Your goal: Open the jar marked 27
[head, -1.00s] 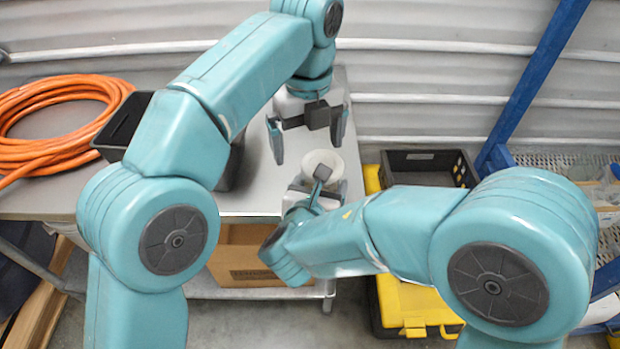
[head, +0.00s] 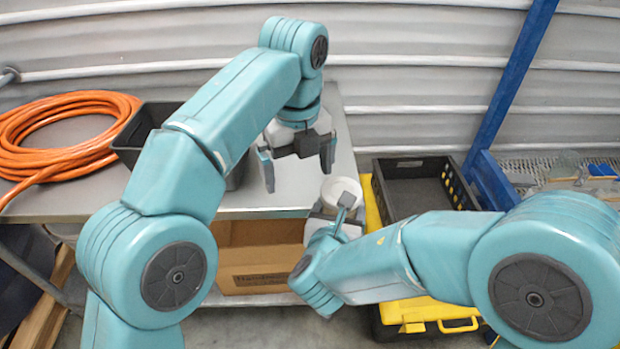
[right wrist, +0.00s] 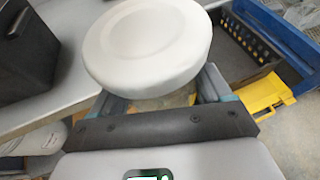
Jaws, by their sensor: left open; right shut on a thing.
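A jar with a round white lid (head: 342,190) is in my right gripper (head: 337,212), near the table's right front corner. In the right wrist view the white lid (right wrist: 148,45) is on top, and my right gripper's fingers (right wrist: 165,92) are shut around the jar's body below it. Little of the body shows, and I cannot read any number on it. My left gripper (head: 298,165) is open and empty, pointing down over the table, to the left of the lid and apart from it.
An orange hose coil (head: 60,140) and a black bin (head: 150,125) are on the grey table (head: 350,155). A cardboard box (head: 260,262) is below. A black crate (head: 415,180), a yellow case (head: 430,310) and a blue rack (head: 510,80) stand at the right.

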